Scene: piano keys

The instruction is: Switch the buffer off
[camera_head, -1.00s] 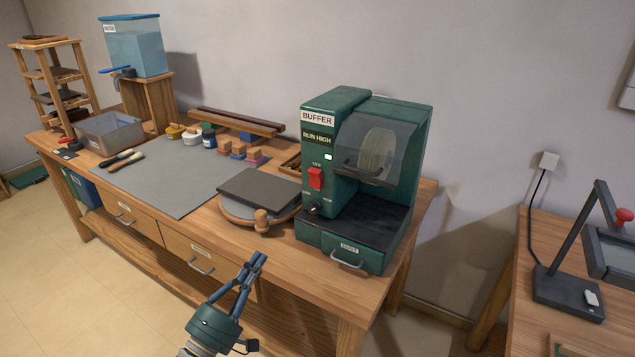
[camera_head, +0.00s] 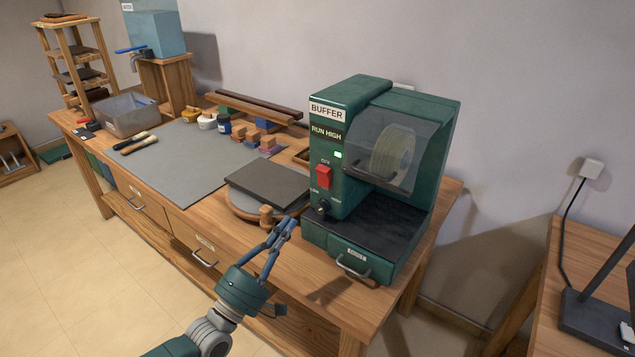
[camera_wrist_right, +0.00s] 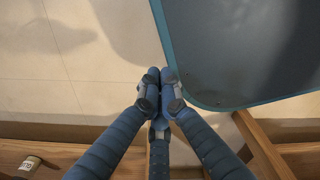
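The green buffer (camera_head: 352,140) stands at the right end of the workbench, with a pale wheel (camera_head: 391,153) behind a clear guard. Its display (camera_head: 326,132) reads RUN HIGH and a green lamp (camera_head: 338,155) is lit. A red switch (camera_head: 323,176) is on the front panel, with small lettering above it. A black knob (camera_head: 322,207) sits below. My left gripper (camera_head: 287,221) is in front of the bench, its fingertips together and empty, left of and below the switch, apart from it. My right gripper (camera_wrist_right: 160,76) is shut and empty in the right wrist view.
A dark slab (camera_head: 268,184) on a round wooden stand sits left of the buffer, close behind my left gripper. The buffer's drawer handle (camera_head: 353,268) sticks out in front. A grey mat (camera_head: 190,158) covers the bench's middle. A second table (camera_head: 590,240) stands at right.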

